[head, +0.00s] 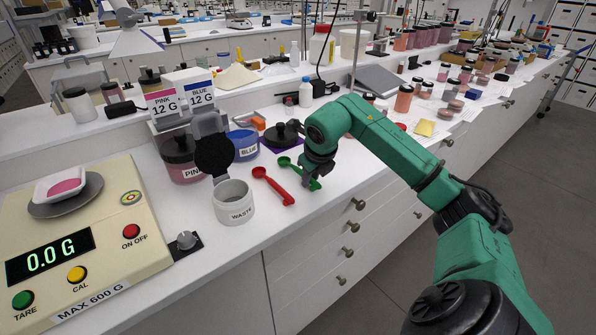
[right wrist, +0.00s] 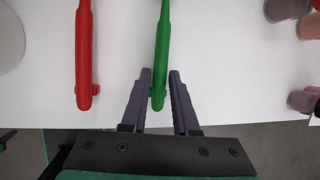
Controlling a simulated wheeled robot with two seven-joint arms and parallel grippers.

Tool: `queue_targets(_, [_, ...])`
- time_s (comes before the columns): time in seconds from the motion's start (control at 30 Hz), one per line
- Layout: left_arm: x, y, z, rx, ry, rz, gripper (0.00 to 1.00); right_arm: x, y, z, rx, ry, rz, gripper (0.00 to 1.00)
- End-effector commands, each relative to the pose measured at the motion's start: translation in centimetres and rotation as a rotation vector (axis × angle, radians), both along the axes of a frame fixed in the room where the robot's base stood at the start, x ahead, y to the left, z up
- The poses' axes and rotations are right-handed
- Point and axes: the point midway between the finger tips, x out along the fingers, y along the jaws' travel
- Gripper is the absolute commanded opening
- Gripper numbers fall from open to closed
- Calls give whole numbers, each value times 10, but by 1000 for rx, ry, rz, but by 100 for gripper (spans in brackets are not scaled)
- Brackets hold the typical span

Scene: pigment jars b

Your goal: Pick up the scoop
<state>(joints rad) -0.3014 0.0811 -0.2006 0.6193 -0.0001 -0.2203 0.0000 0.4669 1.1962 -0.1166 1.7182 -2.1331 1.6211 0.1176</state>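A green scoop (head: 296,170) and a red scoop (head: 272,187) lie side by side on the white bench, handles toward the front edge. In the right wrist view, the green scoop's handle (right wrist: 161,45) runs between my right gripper's fingers (right wrist: 160,76). The fingers are apart, one on each side of the handle, with a gap visible on the right side. The red scoop (right wrist: 84,50) is left of the fingers, clear of them. In the head view, my right gripper (head: 312,184) is low over the green handle and hides part of it. My left gripper is not in view.
A white waste jar (head: 234,205) stands left of the red scoop. Pink (head: 183,165) and blue (head: 243,144) pigment jars stand behind it. A scale (head: 100,250) reading 0.0 g is at the left. The bench's front edge is close to the gripper.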

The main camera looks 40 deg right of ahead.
Motion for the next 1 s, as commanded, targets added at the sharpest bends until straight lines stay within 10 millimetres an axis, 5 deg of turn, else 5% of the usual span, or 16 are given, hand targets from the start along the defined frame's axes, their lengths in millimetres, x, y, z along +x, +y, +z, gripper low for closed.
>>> queue_targets(0.1, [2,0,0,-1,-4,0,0,0,0,0,-1,-1,0,28])
queue_targets(0.2, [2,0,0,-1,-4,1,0,0,0,0,0,-1,0,0])
queue_targets(0.63, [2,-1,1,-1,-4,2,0,1,0,9,0,-3,0,0])
queue_targets(0.77, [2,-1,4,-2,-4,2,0,1,0,38,1,-9,-1,0])
queue_targets(1.0, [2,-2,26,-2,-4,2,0,1,1,134,2,-8,0,0])
